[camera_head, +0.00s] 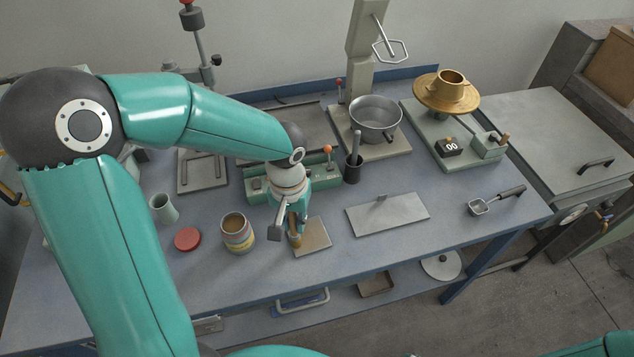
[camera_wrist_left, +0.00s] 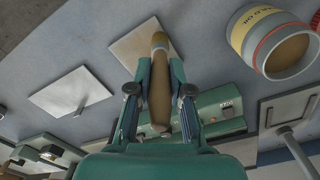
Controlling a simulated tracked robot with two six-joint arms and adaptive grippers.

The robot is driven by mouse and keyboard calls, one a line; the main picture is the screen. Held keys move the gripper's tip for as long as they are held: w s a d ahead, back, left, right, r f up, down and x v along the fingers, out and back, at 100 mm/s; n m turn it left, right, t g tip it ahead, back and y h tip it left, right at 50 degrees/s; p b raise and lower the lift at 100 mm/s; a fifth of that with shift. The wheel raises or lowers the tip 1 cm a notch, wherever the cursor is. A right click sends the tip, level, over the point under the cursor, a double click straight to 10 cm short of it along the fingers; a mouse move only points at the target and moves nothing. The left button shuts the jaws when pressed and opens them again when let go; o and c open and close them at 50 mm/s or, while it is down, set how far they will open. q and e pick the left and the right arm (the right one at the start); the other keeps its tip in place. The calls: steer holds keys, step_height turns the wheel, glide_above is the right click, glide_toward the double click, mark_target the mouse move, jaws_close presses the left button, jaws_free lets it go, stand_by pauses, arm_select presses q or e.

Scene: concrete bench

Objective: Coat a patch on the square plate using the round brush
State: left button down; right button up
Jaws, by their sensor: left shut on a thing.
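My left gripper (camera_head: 289,224) is shut on the round brush (camera_head: 295,238), which has a brown wooden handle and points downward. In the left wrist view the gripper (camera_wrist_left: 160,85) holds the brush (camera_wrist_left: 159,92) between its two fingers. The brush's head end lies over the square plate (camera_head: 316,239), a flat tan-grey plate on the bench. The plate also shows in the left wrist view (camera_wrist_left: 128,50). I cannot tell whether the bristles touch it. My right gripper is not in view.
A flat grey plate with a small handle (camera_head: 400,216) lies to the right.

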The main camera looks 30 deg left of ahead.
mark_target(293, 234)
arm_select(q)
steer(key=shift+s+a+r+p, duration=0.15)
steer(key=shift+r+p, duration=0.15)
steer(key=shift+r, duration=0.25)
steer(key=shift+s+a+r+p, duration=0.15)
steer(key=shift+r+p, duration=0.15)
steer(key=shift+r, duration=0.25)
steer(key=shift+w+d+r+p, duration=0.1)
steer(key=shift+d+r+p, duration=0.05)
steer(key=shift+r+p, duration=2)
steer(key=shift+r, duration=0.75)
